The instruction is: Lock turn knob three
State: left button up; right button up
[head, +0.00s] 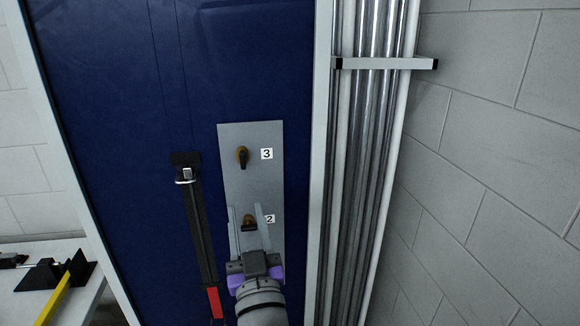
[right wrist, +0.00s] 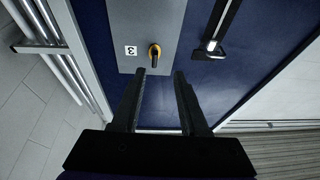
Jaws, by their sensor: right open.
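Turn knob three (head: 242,157) is an orange knob with a dark lever, on the upper part of a grey metal plate (head: 237,182), beside a label reading 3. Its lever hangs downward in the head view. The knob also shows in the right wrist view (right wrist: 154,54), just beyond the fingertips. My right gripper (head: 246,211) is open and empty, below knob three in the head view, with its fingers pointing up and overlapping the knob labelled 2 (head: 249,221). Its two fingers (right wrist: 160,73) are spread apart, with no contact on knob three visible. My left gripper is not in view.
The plate is on a dark blue panel (head: 115,120). A black strap (head: 200,225) with a red end hangs left of the plate. Vertical metal pipes (head: 365,170) run along the right, by a block wall. A white table (head: 35,300) with black and yellow items stands lower left.

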aim_at(243, 162)
jog(key=shift+m+t+h, duration=0.4)
jog(key=shift+m+h, duration=0.1)
jog(key=shift+h, duration=0.2)
jog(key=p+x, duration=0.1)
jog(key=x, duration=0.4)
jog(key=r+x, duration=0.1)
jog(key=x, duration=0.5)
jog(key=shift+s+r+p, duration=0.15)
jog(key=shift+r+p, duration=0.05)
jog(key=shift+p, duration=0.15)
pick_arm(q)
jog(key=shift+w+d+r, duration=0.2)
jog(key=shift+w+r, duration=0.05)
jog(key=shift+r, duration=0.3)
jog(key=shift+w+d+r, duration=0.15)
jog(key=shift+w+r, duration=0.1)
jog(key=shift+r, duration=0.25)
pick_arm(e)
jog(key=shift+d, duration=0.1)
grip_shut()
